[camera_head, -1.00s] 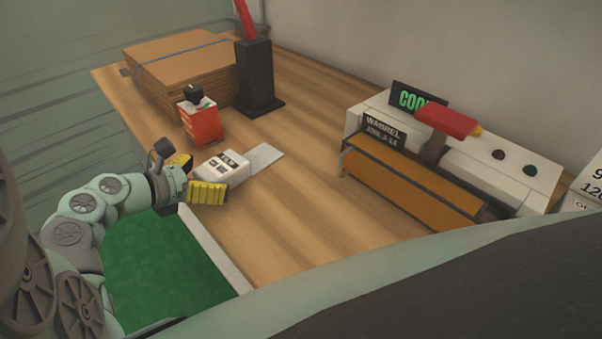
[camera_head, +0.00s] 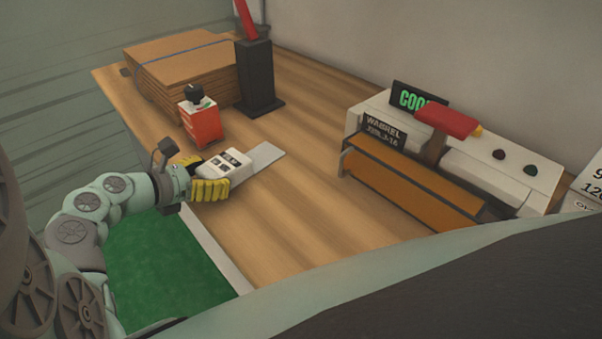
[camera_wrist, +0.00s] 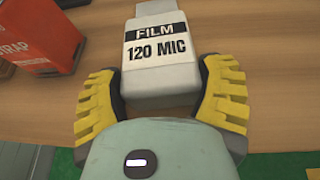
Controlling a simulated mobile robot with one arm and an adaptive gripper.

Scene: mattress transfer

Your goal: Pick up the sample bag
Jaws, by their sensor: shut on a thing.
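The sample bag (camera_head: 232,161) is a white packet with a dark-printed label and a pale flat strip at its far end. It lies near the left edge of the wooden table (camera_head: 290,210). In the wrist view the bag (camera_wrist: 154,78) reads "FILM 120 MIC". My gripper (camera_head: 207,178) has yellow ridged fingers, one on each side of the bag's near end. In the wrist view my gripper (camera_wrist: 160,100) is shut on the bag. I cannot tell whether the bag is clear of the table.
A red box (camera_head: 203,124) with a black top stands just behind the bag. Stacked cardboard (camera_head: 180,65) and a black post (camera_head: 257,80) are at the back. A sealing machine (camera_head: 420,165) stands at the right. The table's middle is clear. A green surface (camera_head: 160,260) lies below the near-left edge.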

